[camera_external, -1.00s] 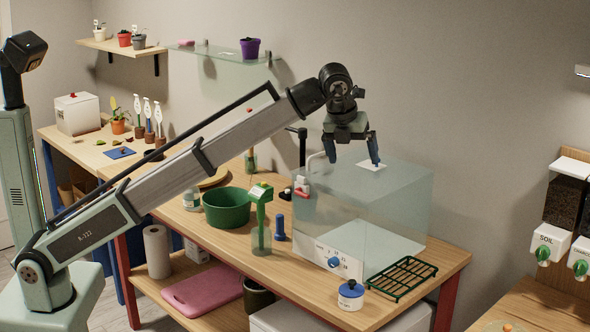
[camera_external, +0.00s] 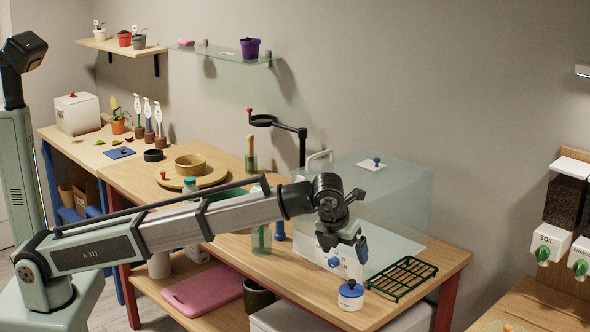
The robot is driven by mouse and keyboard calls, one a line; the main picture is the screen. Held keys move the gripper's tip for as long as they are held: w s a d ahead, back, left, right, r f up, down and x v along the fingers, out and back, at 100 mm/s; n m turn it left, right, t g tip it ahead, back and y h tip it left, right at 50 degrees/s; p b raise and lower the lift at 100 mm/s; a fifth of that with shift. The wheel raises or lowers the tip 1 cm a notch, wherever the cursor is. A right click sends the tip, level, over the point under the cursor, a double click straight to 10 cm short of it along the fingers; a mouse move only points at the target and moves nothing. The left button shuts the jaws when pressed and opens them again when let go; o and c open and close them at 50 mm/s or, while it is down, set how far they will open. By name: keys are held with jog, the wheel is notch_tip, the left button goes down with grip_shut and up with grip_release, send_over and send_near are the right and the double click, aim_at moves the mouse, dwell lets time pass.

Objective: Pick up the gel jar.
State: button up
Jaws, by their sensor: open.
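A small white jar with a blue lid (camera_external: 351,294), which I take for the gel jar, stands upright on the table's front edge. Its label is too small to read. My gripper (camera_external: 343,248) is open and points down, above the jar and slightly to its left in the picture. It appears empty and apart from the jar.
A clear box (camera_external: 395,200) with a white front panel and blue knob stands behind my gripper. A dark green wire rack (camera_external: 402,277) lies right of the jar. A green bowl (camera_external: 225,196) is partly hidden by my arm.

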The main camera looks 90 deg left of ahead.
aim_at(350, 284)
jog(key=x, duration=1.1)
jog(key=d+x, duration=0.1)
jog(key=x, duration=0.4)
jog(key=shift+s+a+f, duration=0.1)
jog(key=shift+s+f, duration=0.15)
jog(key=shift+f, duration=0.25)
jog(key=shift+c, duration=0.5)
jog(key=shift+r, duration=0.1)
jog(key=c, duration=1.2)
jog(key=shift+c, duration=0.2)
